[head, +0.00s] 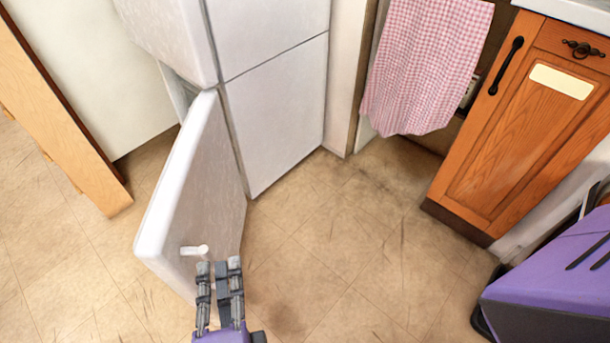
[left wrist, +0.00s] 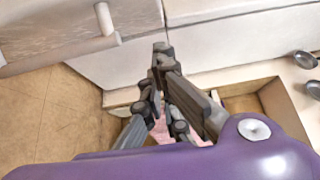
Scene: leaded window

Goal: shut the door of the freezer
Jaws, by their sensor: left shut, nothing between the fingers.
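The white freezer door (head: 205,185) is the lower door of a white fridge-freezer (head: 275,110), and it stands swung open toward me. A small light peg-like handle (head: 195,250) sticks out near the door's free edge. My left gripper (head: 220,268) is shut and empty, just in front of the door's lower part and beside the handle. I cannot tell whether it touches the door. In the left wrist view, the handle (left wrist: 105,18) is at the upper left, apart from the fingertips (left wrist: 162,52). The compartment's inside is mostly hidden. My right gripper is not in view.
The upper door (head: 165,35) appears closed. A pale panel with a wooden edge (head: 65,110) stands at the left. A checked towel (head: 425,60) hangs at the back, and a wooden cabinet (head: 520,130) stands at the right. The tiled floor (head: 340,240) between is clear.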

